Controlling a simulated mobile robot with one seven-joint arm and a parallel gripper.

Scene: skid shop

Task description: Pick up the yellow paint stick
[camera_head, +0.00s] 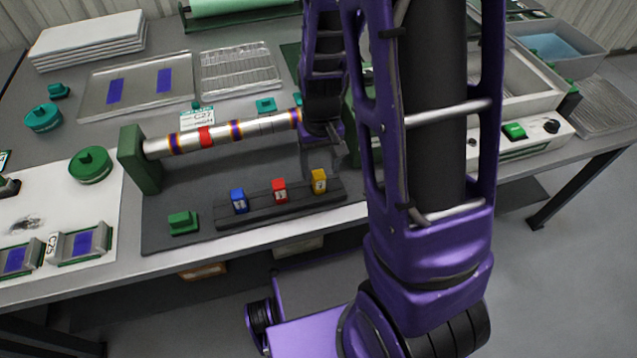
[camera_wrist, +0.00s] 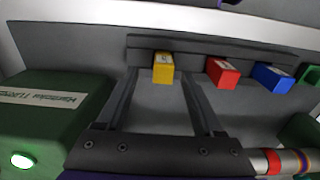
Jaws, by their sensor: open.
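The yellow paint stick (camera_head: 319,181) stands at the right end of a dark slotted rack (camera_head: 259,217) on the bench. A red stick (camera_head: 279,190) and a blue stick (camera_head: 239,201) stand to its left in the head view. In the wrist view the yellow paint stick (camera_wrist: 163,67) shows ahead, between the fingers of my gripper (camera_wrist: 160,82). The gripper is open and empty. The wrist view also shows the red stick (camera_wrist: 222,73) and the blue stick (camera_wrist: 272,77) off to the right. In the head view my gripper (camera_head: 335,150) is partly hidden by my arm, just behind the yellow stick.
A metal pipe with coloured bands (camera_head: 220,134) spans green supports (camera_head: 140,160) behind the rack. A green block (camera_head: 183,222) lies left of the rack. In the wrist view a large green housing (camera_wrist: 50,115) stands close on the left of the gripper.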

